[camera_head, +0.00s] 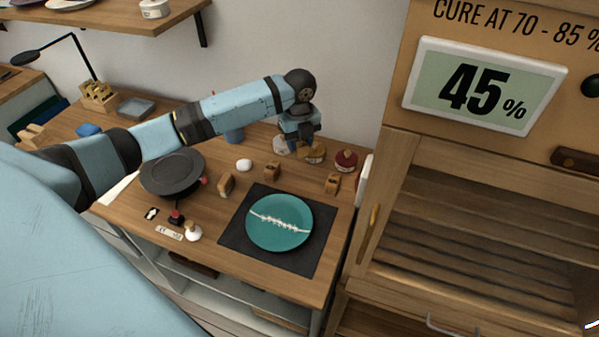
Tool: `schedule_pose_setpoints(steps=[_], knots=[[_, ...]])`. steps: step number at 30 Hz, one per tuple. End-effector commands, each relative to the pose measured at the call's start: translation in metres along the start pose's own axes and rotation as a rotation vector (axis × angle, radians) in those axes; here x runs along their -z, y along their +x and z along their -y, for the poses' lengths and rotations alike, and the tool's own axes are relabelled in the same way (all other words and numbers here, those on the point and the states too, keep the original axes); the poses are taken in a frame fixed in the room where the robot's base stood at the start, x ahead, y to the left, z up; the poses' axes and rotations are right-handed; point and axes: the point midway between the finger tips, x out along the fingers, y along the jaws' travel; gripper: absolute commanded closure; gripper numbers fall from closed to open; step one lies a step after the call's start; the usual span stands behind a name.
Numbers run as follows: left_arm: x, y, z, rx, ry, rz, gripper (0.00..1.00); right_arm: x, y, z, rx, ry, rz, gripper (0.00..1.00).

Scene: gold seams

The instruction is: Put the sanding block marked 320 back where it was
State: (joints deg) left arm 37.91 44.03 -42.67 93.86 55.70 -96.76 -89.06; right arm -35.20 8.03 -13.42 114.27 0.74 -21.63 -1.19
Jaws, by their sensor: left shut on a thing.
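Small brown blocks stand on the workbench: one (226,184) right of the round dark turntable, one (272,171) behind the mat and one (332,183) at the mat's back right. Their markings are too small to read, so I cannot tell which is 320. My left gripper (304,146) points down over the back of the bench, beside the small jars. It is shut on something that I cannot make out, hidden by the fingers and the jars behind. My right gripper is not in view.
A teal plate (280,222) with a pale seam lies on a dark mat (243,244). An amber jar (314,154) and a red jar (346,160) stand close to the gripper. The turntable (171,174) is at left. A wooden cabinet (480,190) with a 45% display (484,87) borders the right.

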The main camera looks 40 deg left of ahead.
Motion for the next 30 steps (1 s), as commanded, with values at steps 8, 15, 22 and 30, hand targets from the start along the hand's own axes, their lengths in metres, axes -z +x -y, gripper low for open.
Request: schedule_pose_setpoints(steps=[8,15,22,30], knots=[[0.000,0.064,-0.001,-0.001,-0.002,-0.001,0.82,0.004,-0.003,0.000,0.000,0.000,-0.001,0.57],[0.000,0.083,0.000,-0.001,-0.001,-0.001,0.82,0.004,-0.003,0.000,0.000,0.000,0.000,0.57],[0.000,0.115,-0.001,-0.001,-0.002,-0.001,0.82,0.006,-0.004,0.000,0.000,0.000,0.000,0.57],[0.000,0.120,0.000,0.001,0.000,0.001,0.82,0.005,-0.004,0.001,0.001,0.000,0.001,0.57]])
